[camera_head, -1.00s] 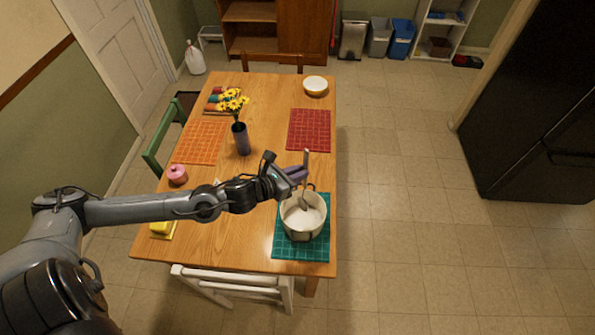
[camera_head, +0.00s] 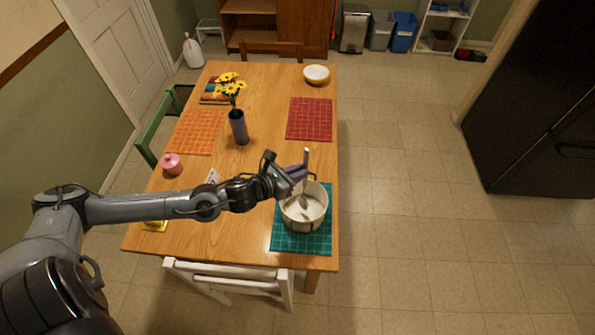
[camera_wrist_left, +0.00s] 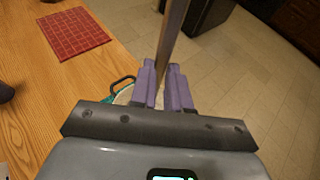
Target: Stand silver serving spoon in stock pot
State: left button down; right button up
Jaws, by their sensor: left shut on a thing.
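The white stock pot (camera_head: 291,217) stands on the teal placemat at the front right of the table. My left gripper (camera_head: 302,172) is at the pot's far rim, shut on the silver serving spoon (camera_head: 306,157). The spoon is held upright, with its handle end above the fingers and its bowl low within the pot's opening. Whether the bowl touches the pot's bottom I cannot tell. In the left wrist view the spoon's handle (camera_wrist_left: 172,35) runs between the purple fingers (camera_wrist_left: 163,88), and the pot's dark handle (camera_wrist_left: 121,84) shows behind them. My right gripper is not in view.
The teal placemat (camera_head: 318,245) lies under the pot. A white chair (camera_head: 225,278) stands at the front.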

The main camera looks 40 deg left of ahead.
pick_arm(q)
jog(key=shift+f, duration=0.1)
jog(key=c, duration=1)
grip_release()
jog(key=shift+p+v, duration=0.9)
jog(key=shift+v, duration=4.5)
